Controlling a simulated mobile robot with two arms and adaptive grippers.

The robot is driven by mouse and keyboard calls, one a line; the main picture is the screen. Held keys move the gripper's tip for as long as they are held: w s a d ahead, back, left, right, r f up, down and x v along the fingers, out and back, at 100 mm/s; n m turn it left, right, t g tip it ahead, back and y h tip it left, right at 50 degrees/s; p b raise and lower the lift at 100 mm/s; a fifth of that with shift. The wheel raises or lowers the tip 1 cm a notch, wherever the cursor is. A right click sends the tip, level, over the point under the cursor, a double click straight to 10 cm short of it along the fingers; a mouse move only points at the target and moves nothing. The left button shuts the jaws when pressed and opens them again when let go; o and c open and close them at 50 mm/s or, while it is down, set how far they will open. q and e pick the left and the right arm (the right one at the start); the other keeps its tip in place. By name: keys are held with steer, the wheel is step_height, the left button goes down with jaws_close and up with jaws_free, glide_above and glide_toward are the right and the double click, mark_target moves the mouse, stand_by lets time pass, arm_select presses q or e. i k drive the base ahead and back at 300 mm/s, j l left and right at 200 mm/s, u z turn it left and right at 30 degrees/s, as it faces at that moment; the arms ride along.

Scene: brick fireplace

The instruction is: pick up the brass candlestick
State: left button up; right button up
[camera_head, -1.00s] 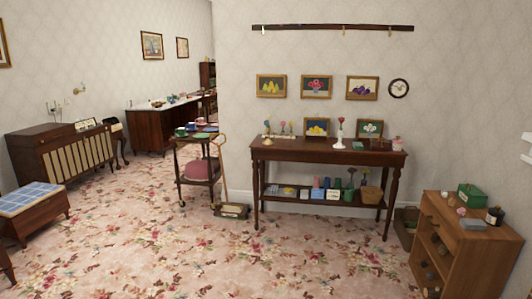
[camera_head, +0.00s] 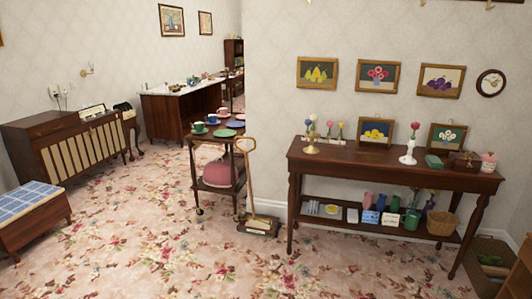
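A small brass-coloured piece with a round foot (camera_head: 311,148) stands at the left end of the dark console table (camera_head: 370,160). It looks like the brass candlestick, but it is too small to be sure. Small flowers on stems stand close beside and behind it. Neither of my grippers is in view.
The tabletop also holds two small framed pictures, a white vase (camera_head: 408,152), a green box (camera_head: 433,161) and a brown box (camera_head: 465,160). A trolley (camera_head: 217,165) and a carpet sweeper (camera_head: 259,224) stand left of the table. The flowered carpet in front is clear.

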mark_target(311, 150)
steer(key=i+l+z, duration=0.3)
steer(key=i, duration=0.85)
steer(key=i+j+z, duration=0.25)
steer(key=i, duration=0.85)
